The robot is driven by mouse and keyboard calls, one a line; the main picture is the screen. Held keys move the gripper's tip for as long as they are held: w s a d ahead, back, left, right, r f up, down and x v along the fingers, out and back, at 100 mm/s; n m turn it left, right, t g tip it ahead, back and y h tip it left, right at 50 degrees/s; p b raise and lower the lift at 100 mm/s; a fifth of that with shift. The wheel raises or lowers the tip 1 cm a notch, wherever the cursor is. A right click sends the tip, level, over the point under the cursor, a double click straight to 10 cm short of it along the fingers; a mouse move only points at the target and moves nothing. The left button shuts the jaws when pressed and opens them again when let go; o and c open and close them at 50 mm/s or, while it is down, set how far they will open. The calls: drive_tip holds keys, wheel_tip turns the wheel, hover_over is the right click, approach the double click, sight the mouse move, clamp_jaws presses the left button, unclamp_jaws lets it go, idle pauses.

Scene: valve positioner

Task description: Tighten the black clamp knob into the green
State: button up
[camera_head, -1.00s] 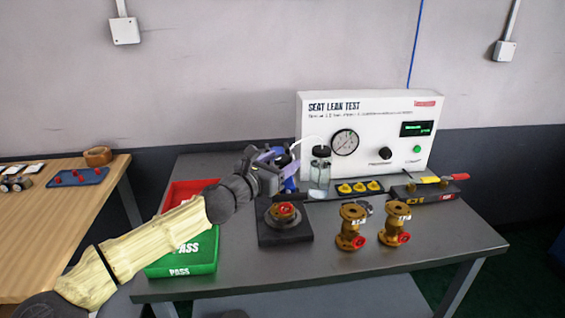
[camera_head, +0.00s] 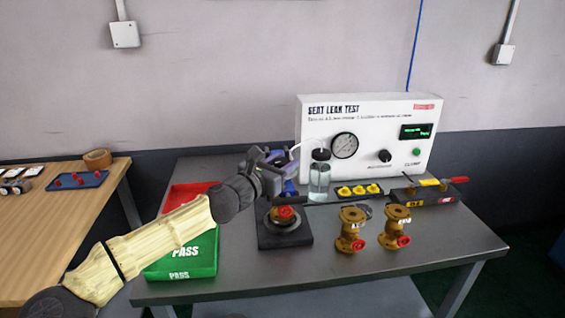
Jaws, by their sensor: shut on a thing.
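My gripper (camera_head: 285,168) is at the back of the grey bench, behind and above a black fixture (camera_head: 290,239) and left of the glass bottle. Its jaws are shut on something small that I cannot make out. I cannot pick out the black clamp knob near the fixture; the gripper and wrist cover that area. A brass valve with a red part on top (camera_head: 284,213) sits in the fixture. No green band for the knob can be made out. The test panel (camera_head: 320,135) has a separate black knob (camera_head: 385,156) and a green button (camera_head: 416,152).
A glass bottle (camera_head: 319,183) stands close to the right of my gripper. Two brass valves (camera_head: 351,229) (camera_head: 398,226) stand at the front right.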

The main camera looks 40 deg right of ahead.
drive_tip(key=shift+r+m+g+p, duration=0.3)
drive_tip(key=shift+g+p, duration=0.1)
drive_tip(key=shift+p, duration=0.7)
drive_tip(key=shift+m+g+p, duration=0.4)
drive_tip(key=shift+g+p, duration=0.3)
drive_tip(key=shift+p, duration=0.4)
drive_tip(key=m+g+p, duration=0.1)
drive_tip(key=g+p, duration=0.1)
drive_tip(key=p, duration=0.2)
drive_tip(key=shift+r+m, duration=0.1)
drive_tip(key=shift+m, duration=0.2)
drive_tip(key=m+g+p, duration=0.2)
drive_tip(key=g+p, duration=0.1)
drive_tip(key=p, duration=0.1)
drive_tip(key=m+g+y+p, duration=0.1)
drive_tip(key=m+g+p, duration=0.1)
drive_tip(key=g+p, duration=0.2)
drive_tip(key=m+g+y+p, duration=0.2)
drive_tip(key=g, duration=0.1)
drive_tip(key=m+g+y+p, duration=0.1)
drive_tip(key=m+g, duration=0.1)
drive_tip(key=shift+f, duration=0.3)
drive_tip(key=shift+f+m+g+y+p, duration=0.1)
drive_tip(key=shift+m+g+y+p, duration=0.1)
drive_tip(key=shift+m+g+y, duration=1)
drive_tip(key=shift+m+g+y+p, duration=0.15)
drive_tip(key=shift+m+g+y, duration=0.65)
drive_tip(key=shift+y, duration=0.7)
drive_tip(key=o, duration=1)
drive_tip(key=shift+c, duration=0.2)
